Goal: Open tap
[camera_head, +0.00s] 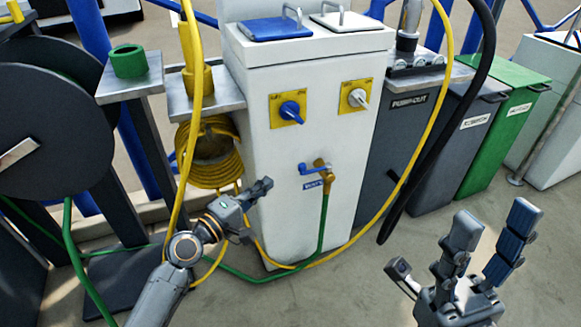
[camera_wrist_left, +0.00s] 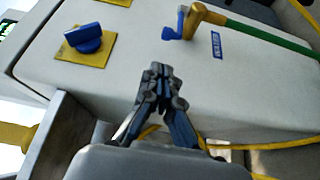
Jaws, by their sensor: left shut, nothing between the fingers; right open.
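The tap (camera_head: 326,176) is brass with a blue lever handle (camera_head: 315,168), low on the front of the white pedestal (camera_head: 270,145). A green hose (camera_head: 323,225) hangs from its outlet, and a small blue label sits beside it. The tap also shows at the top of the left wrist view (camera_wrist_left: 204,17), with its blue handle (camera_wrist_left: 178,28) to the left. My left gripper (camera_head: 266,186) is shut and empty, left of and slightly below the tap, apart from it. It shows in the left wrist view (camera_wrist_left: 158,72) too. My right gripper (camera_head: 490,235) is open and empty at lower right, away from the pedestal.
A blue knob (camera_head: 291,111) and a white knob (camera_head: 358,98) sit on yellow plates above the tap. A coiled yellow hose (camera_head: 207,165) hangs left of the pedestal. A yellow hose (camera_head: 432,120) and a black hose (camera_head: 455,115) hang right. Floor before the pedestal is mostly clear.

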